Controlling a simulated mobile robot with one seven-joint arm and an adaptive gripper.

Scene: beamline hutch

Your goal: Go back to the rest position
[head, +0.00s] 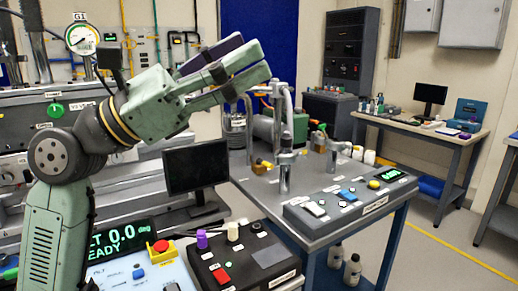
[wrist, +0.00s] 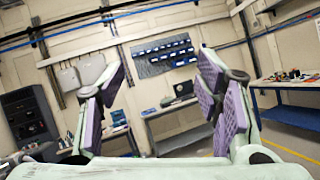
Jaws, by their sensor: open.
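My gripper (head: 232,70) is raised high in the head view, pointing right and slightly up, in front of the back wall and well above the benches. In the wrist view my gripper (wrist: 150,95) shows two fingers with purple pads set wide apart. The gap between them is empty, and the far wall shows through it. Nothing is held.
A control panel with a red button (head: 160,247) stands below my arm. A small monitor (head: 196,167) stands behind it. A bench with a button box (head: 345,197) is at centre right. Farther back are a desk (head: 440,133) and a dark cabinet (head: 344,50). Floor is clear at right.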

